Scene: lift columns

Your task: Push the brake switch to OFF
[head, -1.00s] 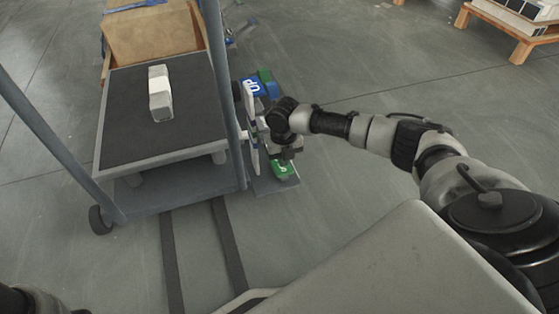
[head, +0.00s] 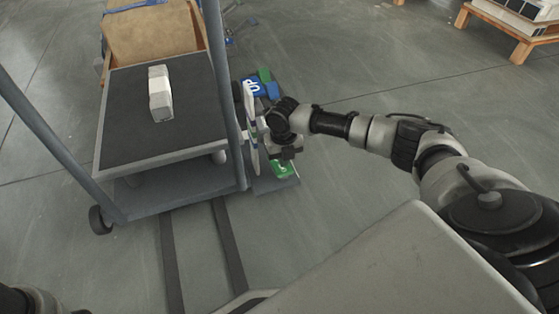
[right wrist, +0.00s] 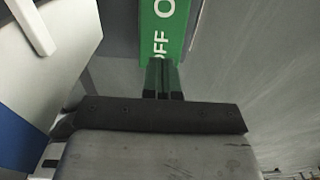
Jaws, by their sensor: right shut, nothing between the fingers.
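A green piece with white lettering (head: 283,169) sits low beside the cart, just below my right gripper in the head view. In the right wrist view the green face (right wrist: 172,22) reads "OFF" with another letter "O" beside it. My right gripper (right wrist: 162,66) is shut and empty, its fingertips at the near edge of the green face. I cannot tell whether they touch it. In the head view my right gripper (head: 287,155) partly hides the switch area. My left gripper is out of view.
A grey cart platform (head: 118,125) carries a white box (head: 160,93). Its post (head: 222,80) stands close left of my right gripper. A blue "UP" sign (head: 253,86) is behind it. A wooden pallet (head: 500,35) stands far right. Open floor lies between.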

